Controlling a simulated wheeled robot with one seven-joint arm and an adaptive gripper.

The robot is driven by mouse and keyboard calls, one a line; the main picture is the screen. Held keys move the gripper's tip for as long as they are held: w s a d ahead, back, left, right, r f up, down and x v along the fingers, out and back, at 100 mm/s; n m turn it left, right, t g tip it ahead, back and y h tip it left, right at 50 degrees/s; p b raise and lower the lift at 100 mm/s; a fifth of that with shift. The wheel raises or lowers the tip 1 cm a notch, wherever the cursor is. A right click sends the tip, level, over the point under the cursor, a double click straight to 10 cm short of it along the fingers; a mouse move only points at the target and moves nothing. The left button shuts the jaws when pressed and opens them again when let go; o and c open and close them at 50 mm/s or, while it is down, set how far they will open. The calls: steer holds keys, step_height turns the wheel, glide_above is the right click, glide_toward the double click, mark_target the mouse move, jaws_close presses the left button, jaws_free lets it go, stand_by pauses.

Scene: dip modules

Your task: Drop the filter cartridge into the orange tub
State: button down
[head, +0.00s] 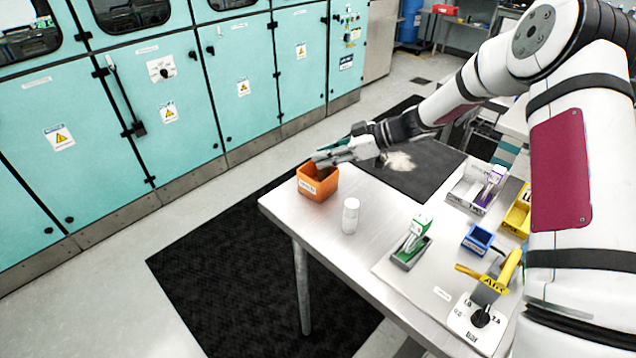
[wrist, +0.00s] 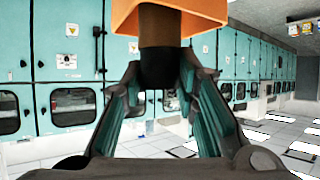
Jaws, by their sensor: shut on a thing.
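The orange tub (head: 317,187) stands on the left corner of the metal table. My gripper (head: 325,157) is right at the tub's top, over its opening. In the wrist view my gripper (wrist: 158,78) is shut on a dark and brown cylinder, which I take for the filter cartridge (wrist: 160,58). The cartridge's brown end overlaps the orange tub (wrist: 205,12); I cannot tell how deep it sits. The head view hides most of the cartridge behind the fingers and tub wall.
A white bottle (head: 350,216) stands on the table (head: 310,220) near the tub. To the right are a green module in a tray (head: 411,250), a blue bin (head: 477,239), a purple-topped module (head: 490,186) and a lever box (head: 478,318). Teal cabinets (head: 150,120) line the wall.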

steer(key=c, duration=1.2)
jaws_free()
steer(key=v, duration=1.2)
